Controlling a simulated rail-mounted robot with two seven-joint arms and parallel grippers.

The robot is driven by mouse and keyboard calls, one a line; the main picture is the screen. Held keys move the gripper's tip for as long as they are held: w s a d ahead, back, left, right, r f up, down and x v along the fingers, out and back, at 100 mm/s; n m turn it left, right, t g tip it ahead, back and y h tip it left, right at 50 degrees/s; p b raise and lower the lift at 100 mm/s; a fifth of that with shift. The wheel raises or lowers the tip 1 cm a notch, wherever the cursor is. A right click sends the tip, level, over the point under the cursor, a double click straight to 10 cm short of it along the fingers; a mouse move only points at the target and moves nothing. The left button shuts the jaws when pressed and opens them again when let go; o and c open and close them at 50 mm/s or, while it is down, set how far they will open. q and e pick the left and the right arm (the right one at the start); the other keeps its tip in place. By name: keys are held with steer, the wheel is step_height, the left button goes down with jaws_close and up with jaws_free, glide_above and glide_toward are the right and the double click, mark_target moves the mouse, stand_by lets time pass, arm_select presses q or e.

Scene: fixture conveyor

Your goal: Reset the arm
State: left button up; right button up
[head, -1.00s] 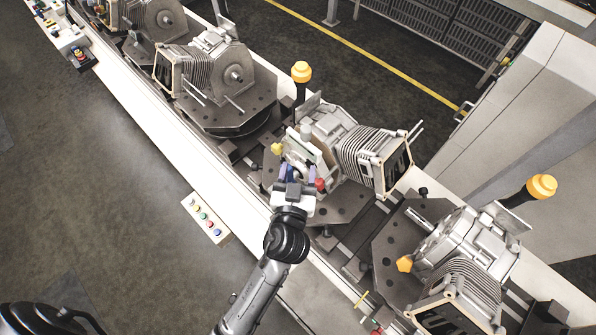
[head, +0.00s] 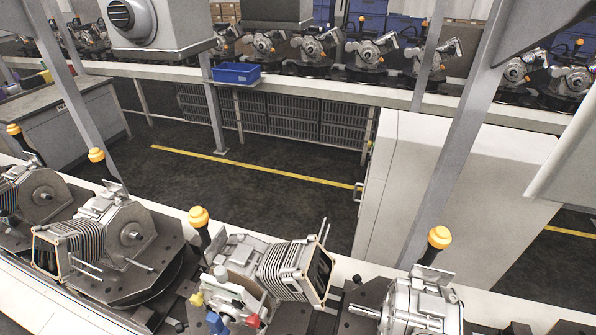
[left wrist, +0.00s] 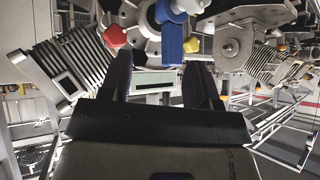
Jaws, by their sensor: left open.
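My left gripper (left wrist: 158,78) shows in the left wrist view with its two dark fingers apart. A pale block with a dark slot (left wrist: 153,84) appears between them; I cannot tell its depth or whether they touch it. Beyond the fingertips are a blue handle (left wrist: 172,38), a red knob (left wrist: 115,36) and a yellow knob (left wrist: 192,44) on a fixture. In the head view the same blue part (head: 215,323), red knob (head: 253,321) and yellow knob (head: 197,299) sit beside a finned engine (head: 288,268). Neither arm shows in the head view.
More engines stand on the near conveyor, one at left (head: 105,235) and one at right (head: 420,305), with yellow-topped posts (head: 199,217) between. A grey cabinet (head: 455,190) and a dark open floor (head: 260,195) lie behind. A blue bin (head: 236,73) rests on the far conveyor.

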arm_select(q)
steer(key=s+a+r+m+g+h+p, duration=0.1)
steer(key=s+p, duration=0.3)
steer(key=s, duration=0.5)
steer(key=s+a+r+m+g+h+p, duration=0.1)
steer(key=s+a+g+p, duration=0.3)
steer(key=s, duration=0.5)
steer(key=shift+s+a+r+m+p, duration=0.2)
steer(key=shift+s+r+m+p, duration=0.1)
steer(key=shift+r+p, duration=0.4)
stand_by(0.5)
